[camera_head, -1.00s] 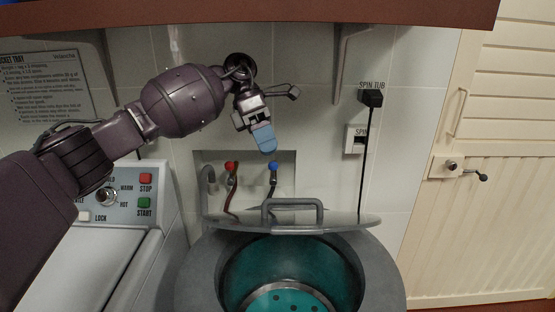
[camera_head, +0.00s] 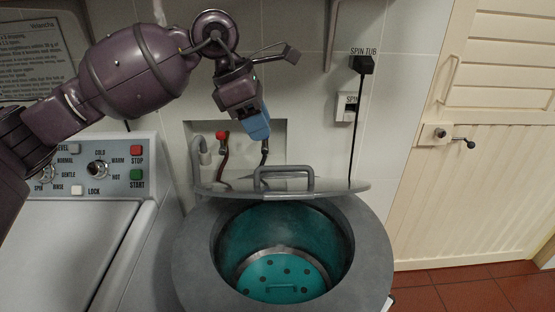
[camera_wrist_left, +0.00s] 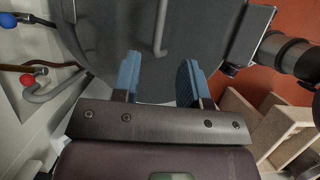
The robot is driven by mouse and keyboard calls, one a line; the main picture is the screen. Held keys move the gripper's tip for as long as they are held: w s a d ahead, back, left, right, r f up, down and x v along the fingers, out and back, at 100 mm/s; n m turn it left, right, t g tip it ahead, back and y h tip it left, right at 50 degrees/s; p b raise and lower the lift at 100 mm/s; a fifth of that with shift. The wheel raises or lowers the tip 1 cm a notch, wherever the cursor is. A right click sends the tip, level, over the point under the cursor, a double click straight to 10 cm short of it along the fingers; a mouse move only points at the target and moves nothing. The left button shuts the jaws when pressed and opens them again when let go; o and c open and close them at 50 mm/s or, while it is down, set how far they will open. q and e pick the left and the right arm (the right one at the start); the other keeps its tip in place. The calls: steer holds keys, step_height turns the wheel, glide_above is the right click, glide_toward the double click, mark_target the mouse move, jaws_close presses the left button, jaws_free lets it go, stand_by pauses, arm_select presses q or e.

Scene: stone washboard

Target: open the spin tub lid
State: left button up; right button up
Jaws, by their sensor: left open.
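The spin tub (camera_head: 200,262) is a grey round tub with a teal inside and a perforated teal disc at the bottom. Its grey lid (camera_head: 225,187) stands raised at the back rim, tilted up, with a bar handle (camera_head: 284,170) on it; the tub mouth is uncovered. My left gripper (camera_head: 259,130), with blue fingertips, is above and behind the lid handle, apart from it. In the left wrist view the fingers are spread and empty, with the grey lid (camera_wrist_left: 190,40) and its handle (camera_wrist_left: 159,30) beyond them. My right gripper is not in view.
A washing machine control panel (camera_head: 100,172) stands left of the tub. Red (camera_head: 222,136) and blue-handled taps sit in the wall recess. A black plug (camera_head: 362,65) and cord hang at the right, near a cream door (camera_head: 480,130).

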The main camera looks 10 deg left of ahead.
arm_select(q)
steer(key=x, duration=0.9)
steer(key=shift+f, duration=0.1)
jaws_close()
